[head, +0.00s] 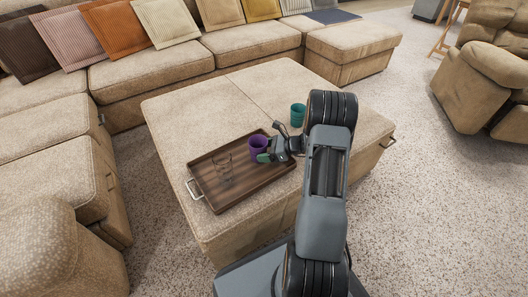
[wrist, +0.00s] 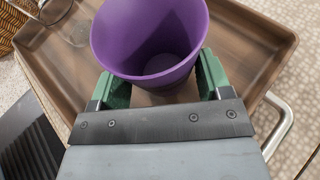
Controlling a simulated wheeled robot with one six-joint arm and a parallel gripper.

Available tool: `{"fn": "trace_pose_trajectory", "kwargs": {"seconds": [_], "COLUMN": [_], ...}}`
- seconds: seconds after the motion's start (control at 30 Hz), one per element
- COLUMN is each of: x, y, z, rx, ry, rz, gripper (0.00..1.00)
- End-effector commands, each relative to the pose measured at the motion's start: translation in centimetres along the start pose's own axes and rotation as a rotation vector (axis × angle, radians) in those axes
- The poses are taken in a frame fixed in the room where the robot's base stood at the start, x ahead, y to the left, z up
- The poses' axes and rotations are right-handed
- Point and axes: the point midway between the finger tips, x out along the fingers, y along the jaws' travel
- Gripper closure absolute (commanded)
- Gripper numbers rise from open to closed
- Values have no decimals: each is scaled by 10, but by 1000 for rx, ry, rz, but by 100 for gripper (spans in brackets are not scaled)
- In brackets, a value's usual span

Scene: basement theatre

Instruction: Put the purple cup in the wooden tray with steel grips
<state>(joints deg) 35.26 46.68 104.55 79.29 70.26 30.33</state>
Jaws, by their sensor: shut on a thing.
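The purple cup (head: 258,146) is upright at the right part of the wooden tray with steel grips (head: 240,198). My gripper (head: 268,156) is shut on the cup. In the wrist view, the green fingers of my gripper (wrist: 162,82) press both sides of the purple cup (wrist: 150,40), whose open mouth faces the camera. The brown tray floor (wrist: 245,62) lies under and around the cup. I cannot tell whether the cup's base touches the tray floor. A steel grip (head: 194,189) shows at the tray's left end.
A clear glass (head: 225,170) stands in the tray, left of the cup. A teal cup (head: 298,115) stands on the beige ottoman (head: 195,108), behind and right of the tray. The ottoman top is otherwise clear. A sofa (head: 165,65) lines the back and left.

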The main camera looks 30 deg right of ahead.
Motion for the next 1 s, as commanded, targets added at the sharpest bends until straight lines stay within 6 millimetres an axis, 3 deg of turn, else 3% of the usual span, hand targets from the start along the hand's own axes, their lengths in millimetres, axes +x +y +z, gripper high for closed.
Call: {"fn": "trace_pose_trajectory", "kwargs": {"seconds": [0.17,0.2,0.43,0.77,1.0], "x": [2,1,1,-3,-45], "y": [0,0,0,0,-1], "z": [-4,-3,-3,2,4], "rx": [1,0,0,1,2], "ry": [0,0,0,0,0], "rz": [0,0,0,-1,-5], "gripper": [54,25,3,3,3]}}
